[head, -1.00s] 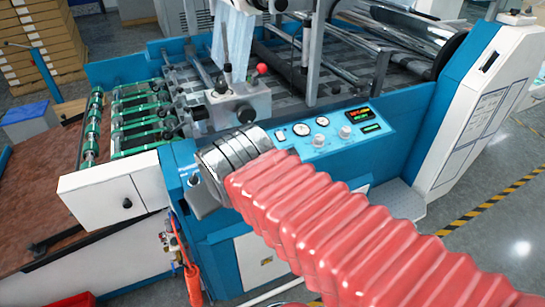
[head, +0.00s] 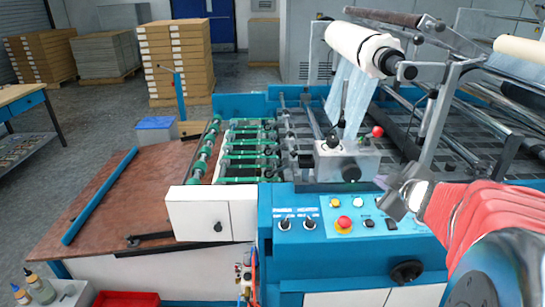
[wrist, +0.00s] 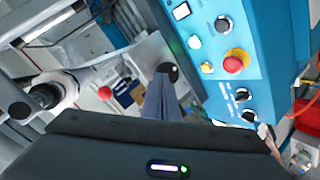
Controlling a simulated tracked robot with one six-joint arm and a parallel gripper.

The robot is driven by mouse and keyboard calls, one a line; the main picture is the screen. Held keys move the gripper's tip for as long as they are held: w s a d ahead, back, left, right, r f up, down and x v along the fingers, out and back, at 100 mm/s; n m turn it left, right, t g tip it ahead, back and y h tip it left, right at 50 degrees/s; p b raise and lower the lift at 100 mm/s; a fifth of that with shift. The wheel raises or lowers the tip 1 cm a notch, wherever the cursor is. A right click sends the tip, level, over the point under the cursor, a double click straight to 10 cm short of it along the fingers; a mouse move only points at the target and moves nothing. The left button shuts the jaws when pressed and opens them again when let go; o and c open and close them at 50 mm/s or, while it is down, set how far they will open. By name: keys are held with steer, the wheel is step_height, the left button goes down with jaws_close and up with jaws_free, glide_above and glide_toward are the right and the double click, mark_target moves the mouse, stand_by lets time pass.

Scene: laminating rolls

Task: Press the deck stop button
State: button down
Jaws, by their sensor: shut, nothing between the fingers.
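The deck stop button looks like a red mushroom button (head: 344,222) with a yellow base, on the blue control panel (head: 300,257) of the machine. It also shows in the wrist view (wrist: 234,63), to the upper right of my fingers. My gripper (head: 394,199) is over the right part of the panel, to the right of the button and apart from it. Its grey fingers (wrist: 164,92) are closed together and empty. Part of the panel's right side is hidden behind my gripper and red-sleeved arm.
A red-knobbed lever (head: 377,131) stands on the grey block behind the panel. A black handwheel (head: 407,272) is on the front below.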

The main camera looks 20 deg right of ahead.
mark_target(369, 223)
steer(key=f, duration=0.1)
steer(key=s+f+n+y, duration=0.1)
steer(key=s+f+y, duration=0.1)
steer(key=f, duration=0.1)
steer(key=shift+s+d+g, duration=0.1)
steer(key=shift+d+g, duration=0.15)
steer(key=shift+g, duration=0.05)
steer(key=shift+f, duration=0.1)
steer(key=shift+w+d+f, duration=0.1)
steer(key=shift+w+f, duration=0.2)
steer(key=shift+f, duration=1.1)
steer(key=shift+w+d+f, duration=0.1)
steer(key=shift+w+f, duration=0.25)
steer(key=shift+f, duration=1)
steer(key=shift+w+d+f, duration=0.1)
steer(key=shift+w+f, duration=0.2)
steer(key=shift+f, duration=1.5)
steer(key=shift+w+f, duration=0.1)
steer(key=shift+f, duration=0.3)
steer(key=shift+r, duration=0.85)
